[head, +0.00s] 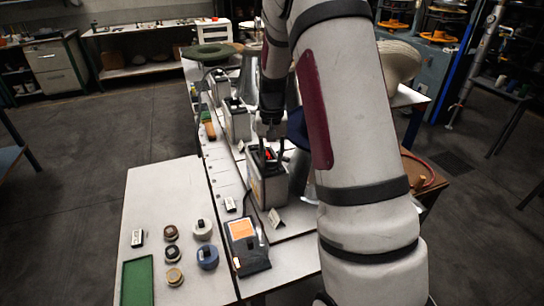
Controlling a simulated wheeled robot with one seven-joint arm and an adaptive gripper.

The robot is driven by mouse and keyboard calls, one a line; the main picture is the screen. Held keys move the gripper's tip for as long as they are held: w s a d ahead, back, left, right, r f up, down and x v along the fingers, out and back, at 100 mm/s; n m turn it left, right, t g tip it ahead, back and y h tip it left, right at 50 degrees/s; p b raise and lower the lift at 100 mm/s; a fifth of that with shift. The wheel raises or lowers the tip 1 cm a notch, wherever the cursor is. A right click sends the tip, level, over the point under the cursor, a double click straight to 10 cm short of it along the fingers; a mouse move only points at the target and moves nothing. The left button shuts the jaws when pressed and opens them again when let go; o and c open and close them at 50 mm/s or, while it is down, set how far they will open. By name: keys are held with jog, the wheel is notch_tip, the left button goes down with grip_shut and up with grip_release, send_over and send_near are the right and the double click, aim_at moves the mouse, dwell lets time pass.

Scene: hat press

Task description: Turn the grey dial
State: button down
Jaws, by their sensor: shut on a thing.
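My gripper (268,147) is lowered over the top of a grey box-shaped unit (271,190) near the middle of the bench. Its fingers are close together around a small part at the dark top of this unit. A bit of red shows there. The held part is mostly hidden by the fingers, so I cannot tell its colour or whether it is the grey dial. A pale grey round dial (203,230) with a dark grip lies on the front of the white table, apart from my gripper.
Near the grey dial are a blue dial (208,258), several brown and tan ones, and a green tray (138,281). A black device with an orange panel (242,231) stands right of them. A similar grey unit (236,120) stands farther back. My arm covers the right side of the bench.

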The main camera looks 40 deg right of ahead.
jog(key=shift+n, duration=0.6)
jog(key=c, duration=1.2)
grip_release()
jog(key=shift+c, duration=0.2)
jog(key=shift+r, duration=0.1)
notch_tip(320, 180, up, 12)
